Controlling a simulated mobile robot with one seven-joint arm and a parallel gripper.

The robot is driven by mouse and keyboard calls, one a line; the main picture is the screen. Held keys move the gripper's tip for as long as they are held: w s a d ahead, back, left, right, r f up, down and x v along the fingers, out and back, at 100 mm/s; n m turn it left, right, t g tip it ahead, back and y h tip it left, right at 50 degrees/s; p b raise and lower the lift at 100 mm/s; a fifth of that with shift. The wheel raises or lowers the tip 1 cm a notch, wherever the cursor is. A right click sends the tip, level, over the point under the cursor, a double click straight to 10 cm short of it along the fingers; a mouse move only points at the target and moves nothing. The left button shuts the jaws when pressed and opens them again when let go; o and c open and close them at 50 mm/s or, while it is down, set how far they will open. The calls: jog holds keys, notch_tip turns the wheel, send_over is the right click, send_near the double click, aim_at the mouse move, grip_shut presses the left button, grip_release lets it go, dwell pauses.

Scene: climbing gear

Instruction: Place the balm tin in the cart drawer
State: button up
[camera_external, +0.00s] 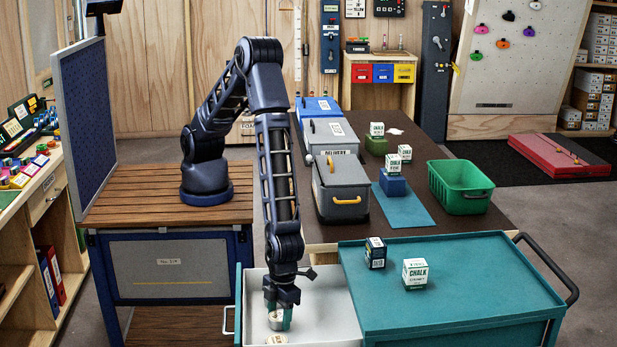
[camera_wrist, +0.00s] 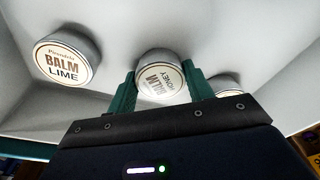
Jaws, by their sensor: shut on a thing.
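My gripper (camera_external: 279,317) points down inside the open, pale-lined drawer (camera_external: 332,318) of the teal cart. Its teal fingers are shut on a round honey balm tin (camera_wrist: 160,82), which shows between the fingertips in the wrist view. In the external view the held tin (camera_external: 275,322) is small and partly covered by the fingers. A lime balm tin (camera_wrist: 66,60) lies in the drawer, left of the held tin in the wrist view. Another tin (camera_wrist: 229,86) shows at the right, partly hidden by a finger. I cannot tell whether the held tin touches the drawer floor.
The cart top (camera_external: 460,305) carries a chalk box (camera_external: 415,274) and a dark small box (camera_external: 375,253). Behind it, a dark table holds a grey case (camera_external: 341,190) and a green bin (camera_external: 460,188). The drawer's right part is clear.

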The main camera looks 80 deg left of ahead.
jog(key=shift+f, duration=0.15)
jog(key=o, duration=1)
